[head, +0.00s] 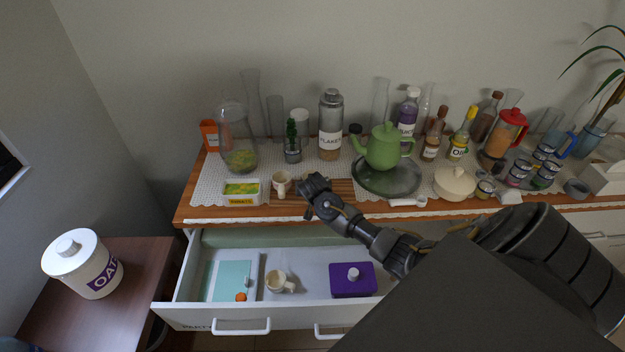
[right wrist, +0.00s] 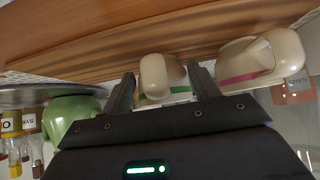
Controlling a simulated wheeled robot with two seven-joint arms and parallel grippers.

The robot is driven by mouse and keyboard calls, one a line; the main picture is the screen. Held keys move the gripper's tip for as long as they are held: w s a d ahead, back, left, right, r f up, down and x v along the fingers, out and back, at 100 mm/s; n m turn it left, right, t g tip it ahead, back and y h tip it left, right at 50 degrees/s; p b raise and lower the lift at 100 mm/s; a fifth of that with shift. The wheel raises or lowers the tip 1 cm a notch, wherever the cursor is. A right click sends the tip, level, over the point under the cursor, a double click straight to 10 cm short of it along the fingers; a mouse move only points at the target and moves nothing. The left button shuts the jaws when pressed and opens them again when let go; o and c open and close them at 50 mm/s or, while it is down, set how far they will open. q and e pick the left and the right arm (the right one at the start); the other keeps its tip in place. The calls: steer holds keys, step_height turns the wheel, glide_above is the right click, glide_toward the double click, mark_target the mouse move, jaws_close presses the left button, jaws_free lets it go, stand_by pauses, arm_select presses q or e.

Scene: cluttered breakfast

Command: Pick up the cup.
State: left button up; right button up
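My right gripper (head: 314,188) reaches in from the right over the front of the counter. In the right wrist view its two fingers (right wrist: 161,76) are open, with a cream cup with a green stripe (right wrist: 154,78) between or just beyond the fingertips. Contact cannot be told. This cup is mostly hidden behind the gripper in the head view. A second cream cup (head: 281,184) stands to the left on the counter; what seems to be the same cup shows a pink stripe in the right wrist view (right wrist: 262,60). Another cream cup (head: 276,282) lies in the open drawer. My left gripper is not in view.
The open drawer (head: 190,318) also holds a purple box (head: 352,281). A green teapot (head: 383,147) on a round tray (head: 367,182) stands right of the gripper. A yellow-green box (head: 241,193) is at left. Bottles and glasses crowd the back.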

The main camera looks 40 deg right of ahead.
steer(key=c, duration=0.8)
steer(key=shift+o, duration=0.2)
steer(key=shift+r, duration=0.2)
steer(key=shift+r, duration=0.25)
step_height(320, 180, up, 3)
steer(key=shift+s+f+b, duration=0.15)
steer(key=shift+b, duration=0.55)
steer(key=s+a+r+b, duration=0.2)
steer(key=s+a+r, duration=0.2)
steer(key=s+r, duration=0.5)
steer(key=s, duration=0.4)
steer(key=shift+r, duration=0.25)
steer(key=shift+a, duration=0.1)
